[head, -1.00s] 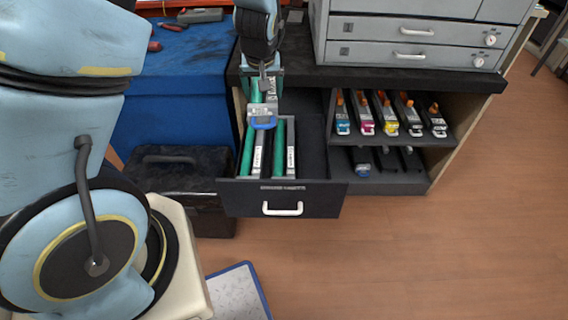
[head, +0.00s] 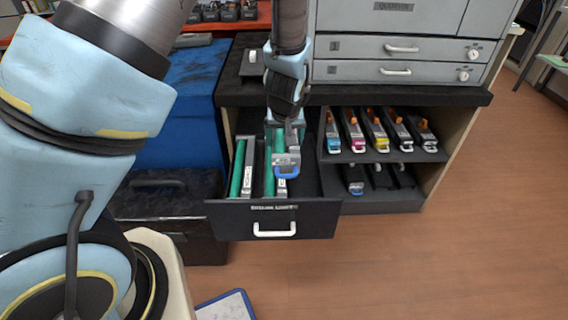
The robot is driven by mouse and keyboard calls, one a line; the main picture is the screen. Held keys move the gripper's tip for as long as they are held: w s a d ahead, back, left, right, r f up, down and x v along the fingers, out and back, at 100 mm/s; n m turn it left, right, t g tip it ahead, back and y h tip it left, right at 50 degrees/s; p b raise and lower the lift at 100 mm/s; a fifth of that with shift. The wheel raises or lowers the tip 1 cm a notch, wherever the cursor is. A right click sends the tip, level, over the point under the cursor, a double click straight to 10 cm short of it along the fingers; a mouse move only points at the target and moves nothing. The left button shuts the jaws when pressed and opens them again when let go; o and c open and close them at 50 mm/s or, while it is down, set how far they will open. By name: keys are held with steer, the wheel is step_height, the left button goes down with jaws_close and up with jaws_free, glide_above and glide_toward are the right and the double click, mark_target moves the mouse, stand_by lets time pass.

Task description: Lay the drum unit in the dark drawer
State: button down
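The dark drawer (head: 230,222) is pulled out below the black worktop, with a white handle on its front. My gripper (head: 286,125) is over the drawer, pointing down, and appears shut on a grey and green drum unit with a blue handle (head: 287,160). The held unit is above the drawer and overlaps the right-hand of two drum units lying inside. The left lying drum unit (head: 238,168) and the right one (head: 268,172) each have a green roller and a grey side. The fingertips and the held unit's far end are partly hidden.
The drawer floor (head: 309,180) is bare to the right of the lying units. A shelf of toner cartridges (head: 375,130) stands to the right, with darker cartridges (head: 379,177) below. A grey cabinet (head: 420,50) is behind. A black case (head: 165,215) stands left of the drawer.

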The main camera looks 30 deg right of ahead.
step_height(320, 180, down, 8)
steer(key=shift+f, duration=0.15)
stand_by(0.3)
steer(key=shift+f+b, duration=0.35)
steer(key=shift+f, duration=0.05)
steer(key=shift+f, duration=0.25)
jaws_free()
steer(key=shift+r, duration=0.15)
